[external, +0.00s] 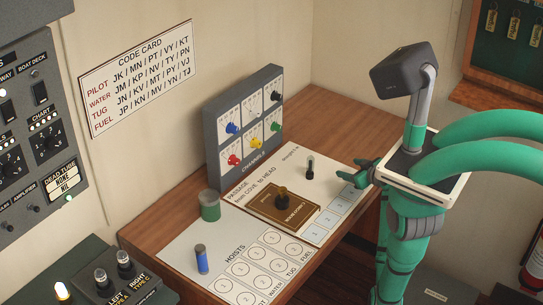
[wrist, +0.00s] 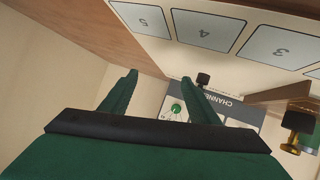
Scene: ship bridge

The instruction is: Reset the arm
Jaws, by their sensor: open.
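My arm is green, and my gripper (external: 352,171) is at the right side of the wooden desk, over the right edge of the white chart sheet. Its two fingers point left toward the grey channel box. In the wrist view my gripper (wrist: 158,80) shows two green fingers spread apart with nothing between them. The wrist view is turned roughly upside down. A small dark-topped peg (external: 310,167) stands on the sheet to the left of the fingertips, apart from them.
The grey channel box (external: 212,132) with coloured knobs stands at the back of the desk. A brown book (external: 262,210) with a brass-and-black piece (external: 283,197) lies on the sheet. A green cup (external: 209,207) and blue cylinder (external: 201,260) stand at left. Numbered squares (wrist: 207,27) show in the wrist view.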

